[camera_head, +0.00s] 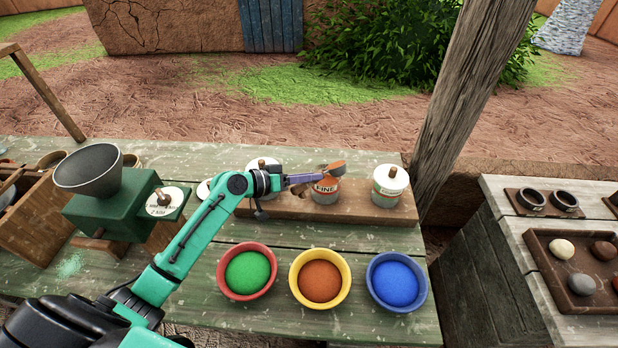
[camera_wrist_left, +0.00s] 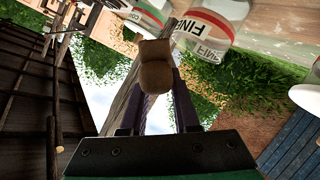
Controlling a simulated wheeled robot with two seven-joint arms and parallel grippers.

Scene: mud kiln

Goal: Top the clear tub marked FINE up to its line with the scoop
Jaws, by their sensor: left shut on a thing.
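The clear tub marked FINE (camera_head: 325,192) stands upright on a wooden board at the back of the bench. It also shows in the left wrist view (camera_wrist_left: 222,22), turned by the camera's angle. My left gripper (camera_head: 303,182) is shut on the brown scoop (camera_head: 335,167), whose head is at the tub's top in the head view. In the left wrist view the scoop (camera_wrist_left: 156,68) sits between the purple fingers (camera_wrist_left: 163,112). I cannot tell whether the scoop touches the tub or holds powder. The tub's fill level and line are not clear. My right gripper is out of view.
A white-lidded tub (camera_head: 390,185) stands right on the board (camera_head: 365,205); another is partly behind my arm. In front are red (camera_head: 247,271), yellow (camera_head: 320,279) and blue (camera_head: 396,282) bowls of coloured powder. A green mill (camera_head: 115,205) stands left. A post rises behind the right end.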

